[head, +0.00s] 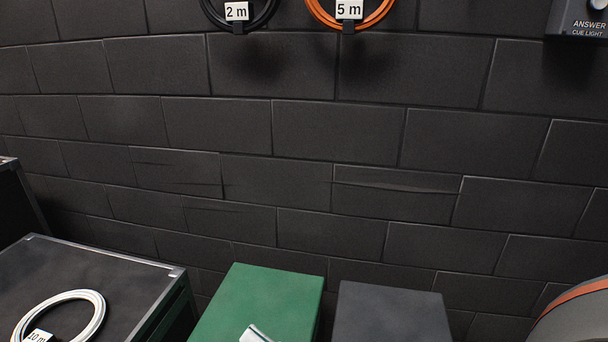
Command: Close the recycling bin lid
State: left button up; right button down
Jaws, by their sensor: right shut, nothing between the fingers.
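A green box-like top (258,292), which I take to be the recycling bin's lid, stands at the bottom centre against the dark wall. Its lower part is cut off by the frame, so I cannot tell how far the lid is open. My left gripper is not in view.
A dark grey box (390,312) stands right of the green one, across a narrow gap. A black case (120,265) at left carries a white cable coil (62,312). Black (240,22) and orange (350,22) coils and an answer box (580,20) hang above.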

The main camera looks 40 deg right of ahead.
dwell(0.4)
jog(key=s+d, duration=0.3)
jog(key=s, duration=0.3)
jog(key=s+d+f, duration=0.1)
jog(key=s+d, duration=0.2)
jog(key=s, duration=0.4)
jog(key=shift+d+f, duration=0.2)
jog(key=shift+d, duration=0.15)
jog(key=shift+s, duration=0.1)
